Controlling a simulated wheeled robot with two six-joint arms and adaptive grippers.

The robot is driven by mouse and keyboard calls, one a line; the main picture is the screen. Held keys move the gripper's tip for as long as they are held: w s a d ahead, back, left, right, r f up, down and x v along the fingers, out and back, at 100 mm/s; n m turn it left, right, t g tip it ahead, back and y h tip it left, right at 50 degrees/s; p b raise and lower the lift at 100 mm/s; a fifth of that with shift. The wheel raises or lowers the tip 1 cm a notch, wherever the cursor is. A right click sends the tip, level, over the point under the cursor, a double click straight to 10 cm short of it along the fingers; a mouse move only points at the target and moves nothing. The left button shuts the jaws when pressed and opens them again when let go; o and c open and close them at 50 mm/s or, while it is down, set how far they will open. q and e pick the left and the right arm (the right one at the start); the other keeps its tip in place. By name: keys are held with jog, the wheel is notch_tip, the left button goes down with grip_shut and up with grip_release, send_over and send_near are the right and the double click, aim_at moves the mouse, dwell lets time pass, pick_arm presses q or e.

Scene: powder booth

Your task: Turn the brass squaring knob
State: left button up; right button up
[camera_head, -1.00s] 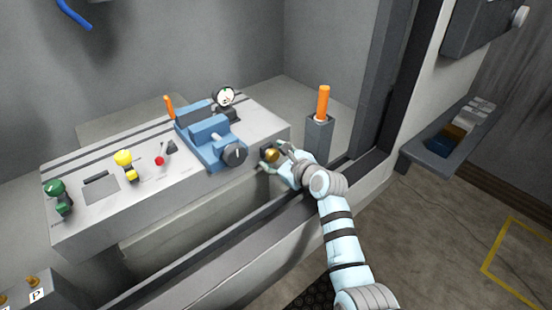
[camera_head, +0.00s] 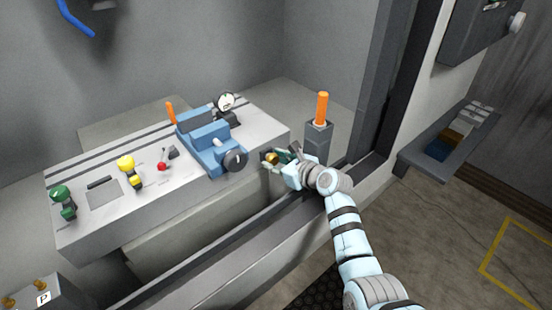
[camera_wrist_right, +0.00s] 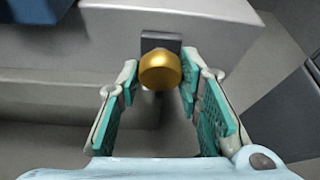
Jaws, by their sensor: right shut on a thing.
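The brass squaring knob (camera_wrist_right: 160,71) sits on a small dark mount (camera_wrist_right: 161,42) on the front face of the grey bench. In the head view the knob (camera_head: 271,157) shows at the bench's right end, partly covered by my gripper. My right gripper (camera_head: 275,159) reaches it from the right. In the wrist view the right gripper (camera_wrist_right: 159,80) has its teal-padded fingers on both sides of the knob, shut on it. My left gripper is not in view.
A blue vise (camera_head: 212,145) with a dark handwheel stands on the bench (camera_head: 105,228) left of the knob. A grey post with an orange rod (camera_head: 321,109) stands just behind my right gripper. A dark frame rail (camera_head: 215,262) runs in front.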

jog(key=shift+d+m+g+y, duration=0.1)
jog(key=shift+m+g+y, duration=0.55)
jog(key=shift+m, duration=0.75)
jog(key=o, duration=1.2)
jog(key=shift+c, duration=0.2)
jog(key=v, duration=1.2)
jog(key=shift+f, duration=0.2)
